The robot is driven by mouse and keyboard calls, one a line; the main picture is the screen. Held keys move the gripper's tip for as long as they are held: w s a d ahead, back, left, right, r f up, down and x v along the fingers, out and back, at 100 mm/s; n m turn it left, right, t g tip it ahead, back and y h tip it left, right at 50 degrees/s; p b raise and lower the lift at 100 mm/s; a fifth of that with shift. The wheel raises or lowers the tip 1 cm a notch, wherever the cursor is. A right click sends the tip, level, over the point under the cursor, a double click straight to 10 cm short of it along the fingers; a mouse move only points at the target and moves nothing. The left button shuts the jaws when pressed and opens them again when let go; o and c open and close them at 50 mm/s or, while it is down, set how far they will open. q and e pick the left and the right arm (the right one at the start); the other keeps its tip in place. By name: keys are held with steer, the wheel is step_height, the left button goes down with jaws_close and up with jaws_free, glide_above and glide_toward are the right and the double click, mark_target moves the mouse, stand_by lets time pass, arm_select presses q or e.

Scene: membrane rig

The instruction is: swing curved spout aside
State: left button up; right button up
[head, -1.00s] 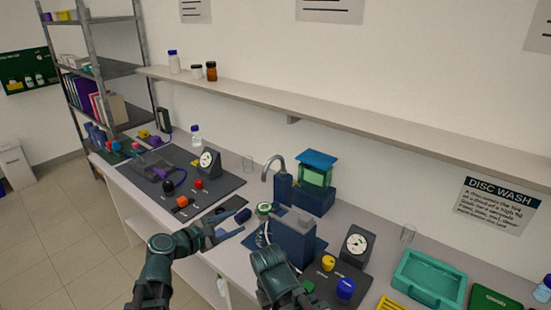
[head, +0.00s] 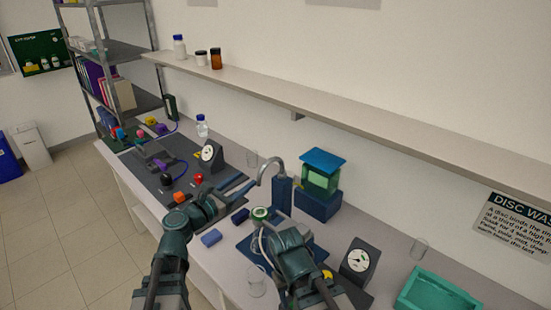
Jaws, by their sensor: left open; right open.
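The curved grey spout (head: 271,163) rises from a dark blue post (head: 282,193) at the back of the bench and arches over to the left. Its mouth points down. My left gripper (head: 247,188) is open, with its blue fingers beside the spout's mouth on the left; I cannot tell whether they touch it. My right gripper (head: 268,236) is open and low in front of the post, over the blue base plate (head: 245,247). Its own arm partly hides its fingers. A round green-and-white piece (head: 260,213) sits below the spout.
A green box with a blue lid (head: 322,172) stands right of the post. A dial gauge (head: 358,262) and a teal tray (head: 437,292) are further right. A second gauge (head: 209,155) stands on the left panel. A clear glass (head: 257,284) is near the front edge. A shelf (head: 330,118) runs above.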

mark_target(268, 163)
arm_select(q)
steer(key=shift+w+d, duration=0.1)
steer(key=shift+w, duration=0.05)
steer(key=x, duration=1.3)
steer(key=shift+w+d, duration=0.15)
steer(key=shift+w, duration=0.05)
steer(key=shift+c, duration=0.2)
jaws_close()
steer(key=shift+w+a, duration=0.1)
steer(key=shift+a, duration=0.1)
stand_by(0.5)
